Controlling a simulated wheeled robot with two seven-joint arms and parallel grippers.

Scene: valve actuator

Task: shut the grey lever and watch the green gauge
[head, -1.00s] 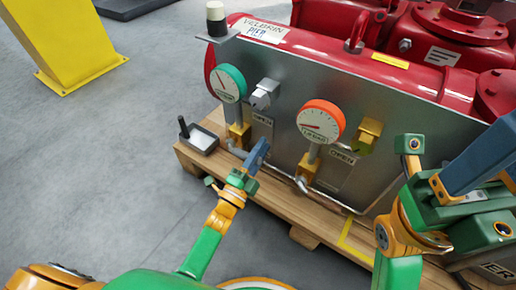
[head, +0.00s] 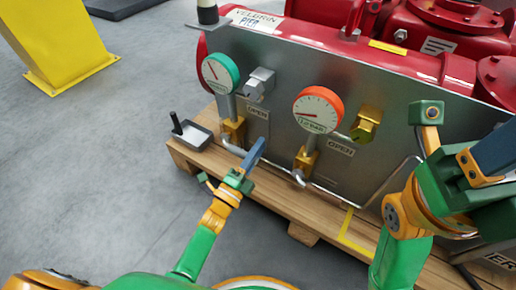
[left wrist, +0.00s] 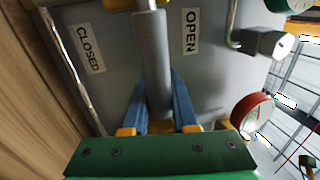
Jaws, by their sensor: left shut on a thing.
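The green gauge (head: 221,73) stands at the left of the grey metal panel; its needle points to the upper left of the dial. My left gripper (head: 257,150) is at the panel, below the left OPEN label. In the left wrist view its blue fingers (left wrist: 160,108) are shut on the grey lever (left wrist: 152,60), a round grey bar running up to a yellow fitting. The lever lies between the CLOSED label (left wrist: 89,49) and the OPEN label (left wrist: 191,32). In the head view the gripper hides the lever. My right gripper (head: 493,152) is at the right edge, partly cut off; its jaws are unclear.
An orange-rimmed gauge (head: 318,109) and a yellow knob (head: 367,123) are right of the green gauge. A grey knob (head: 260,82) sits beside the green gauge.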

